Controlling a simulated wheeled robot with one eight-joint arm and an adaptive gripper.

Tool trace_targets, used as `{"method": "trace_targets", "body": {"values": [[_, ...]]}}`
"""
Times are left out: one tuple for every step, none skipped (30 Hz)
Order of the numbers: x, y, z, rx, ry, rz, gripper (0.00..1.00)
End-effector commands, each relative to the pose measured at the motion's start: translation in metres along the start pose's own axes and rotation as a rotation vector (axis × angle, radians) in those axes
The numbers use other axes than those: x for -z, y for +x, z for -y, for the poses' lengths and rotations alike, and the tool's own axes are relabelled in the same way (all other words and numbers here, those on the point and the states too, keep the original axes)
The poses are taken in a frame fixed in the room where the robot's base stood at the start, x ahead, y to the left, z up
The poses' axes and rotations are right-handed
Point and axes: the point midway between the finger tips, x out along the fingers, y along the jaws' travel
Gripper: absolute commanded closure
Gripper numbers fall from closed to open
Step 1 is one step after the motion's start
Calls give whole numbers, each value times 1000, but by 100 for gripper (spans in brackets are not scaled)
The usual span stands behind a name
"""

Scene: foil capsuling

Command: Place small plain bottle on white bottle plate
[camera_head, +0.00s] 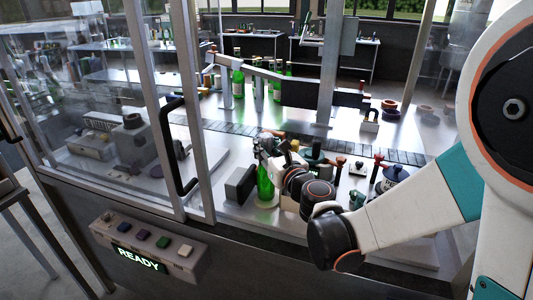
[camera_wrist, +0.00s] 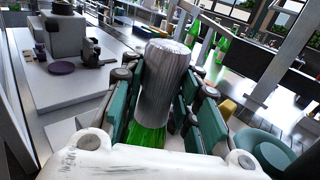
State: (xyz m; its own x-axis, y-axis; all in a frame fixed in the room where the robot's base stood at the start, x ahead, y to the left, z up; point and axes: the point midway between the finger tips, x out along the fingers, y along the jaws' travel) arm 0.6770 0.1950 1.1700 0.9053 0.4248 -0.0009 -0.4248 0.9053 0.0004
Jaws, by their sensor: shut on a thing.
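A green bottle (camera_head: 265,184) is upright in the head view, inside the open machine enclosure. My gripper (camera_head: 273,155) is around its upper part. In the wrist view my gripper (camera_wrist: 162,105) has its teal-sided fingers shut on the bottle's neck, which wears a grey foil-like sleeve (camera_wrist: 165,75); green glass (camera_wrist: 147,138) shows below it. The bottle's base is close to the pale work surface, but I cannot tell whether it touches. I cannot clearly make out the white bottle plate; a white flat piece (camera_wrist: 66,133) shows left of the gripper in the wrist view.
A dark grey block (camera_head: 240,184) stands just left of the bottle. The enclosure's door handle (camera_head: 179,147) and frame are to the left. A conveyor (camera_head: 235,128) runs behind, with green bottles (camera_head: 238,82) beyond. A blue pot (camera_head: 394,178) and small fittings stand to the right.

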Motion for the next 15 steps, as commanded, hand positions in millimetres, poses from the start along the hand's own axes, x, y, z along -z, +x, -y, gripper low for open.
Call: {"method": "trace_targets", "body": {"values": [[7,0,0,0,0,0,100],[9,0,0,0,0,0,100],[9,0,0,0,0,0,100],[9,0,0,0,0,0,100],[8,0,0,0,0,0,100],[8,0,0,0,0,0,100],[8,0,0,0,0,0,100],[8,0,0,0,0,0,100],[8,0,0,0,0,0,100],[8,0,0,1,0,0,100],[9,0,0,1,0,0,100],[11,0,0,1,0,0,100],[12,0,0,1,0,0,100],[11,0,0,1,0,0,66],[11,0,0,1,0,0,57]]}}
